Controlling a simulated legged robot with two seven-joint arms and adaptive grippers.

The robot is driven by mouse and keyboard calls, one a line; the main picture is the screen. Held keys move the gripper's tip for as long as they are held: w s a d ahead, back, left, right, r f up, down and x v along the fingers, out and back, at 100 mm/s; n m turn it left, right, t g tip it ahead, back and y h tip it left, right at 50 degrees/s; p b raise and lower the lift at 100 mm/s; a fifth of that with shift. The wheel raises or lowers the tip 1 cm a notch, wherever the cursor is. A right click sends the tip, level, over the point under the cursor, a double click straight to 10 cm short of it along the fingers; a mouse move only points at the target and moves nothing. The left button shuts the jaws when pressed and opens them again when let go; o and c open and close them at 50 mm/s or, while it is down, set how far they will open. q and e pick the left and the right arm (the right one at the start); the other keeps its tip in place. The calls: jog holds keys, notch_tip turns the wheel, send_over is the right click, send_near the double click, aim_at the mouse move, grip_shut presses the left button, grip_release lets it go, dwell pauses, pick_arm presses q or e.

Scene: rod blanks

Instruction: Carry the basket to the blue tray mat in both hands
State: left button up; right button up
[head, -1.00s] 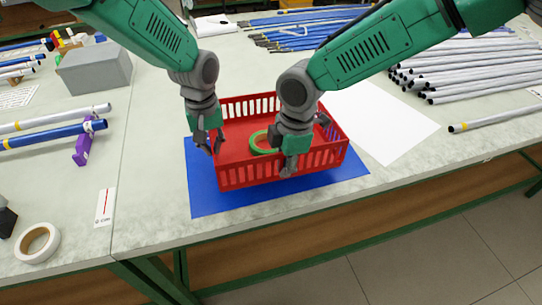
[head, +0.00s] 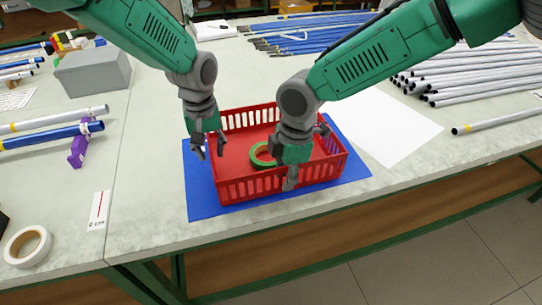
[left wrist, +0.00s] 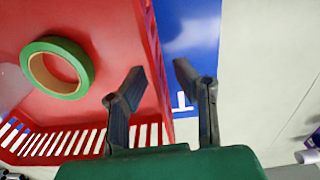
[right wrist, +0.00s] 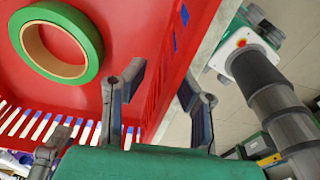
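The red basket (head: 232,190) sits upright on the blue tray mat (head: 199,196), with mat showing around it. A green tape roll (head: 262,155) lies inside, also visible in both wrist views (left wrist: 57,68) (right wrist: 56,42). My left gripper (head: 210,152) is at the basket's left wall, fingers apart. In the left wrist view that wall (left wrist: 158,70) passes between the spread fingers. My right gripper (head: 303,160) is at the right part of the basket, partly hiding it. In the right wrist view its fingers (right wrist: 160,100) are apart with a basket wall (right wrist: 172,75) between them.
A white sheet (head: 385,125) lies right of the mat, with pale rods (head: 470,75) beyond. Blue rods (head: 310,35) lie at the back. A grey box (head: 93,72), purple holder (head: 80,150) and white tape roll (head: 27,246) are left. The table's front edge is close.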

pick_arm(q)
notch_tip(320, 180, up, 10)
jog(key=shift+r, duration=0.2)
pick_arm(e)
jog(key=shift+r, duration=0.3)
notch_tip(320, 180, up, 11)
jog(key=d, duration=0.1)
jog(key=shift+w+d+r, duration=0.15)
jog(key=shift+w, duration=0.1)
pick_arm(q)
jog(key=shift+s, duration=0.1)
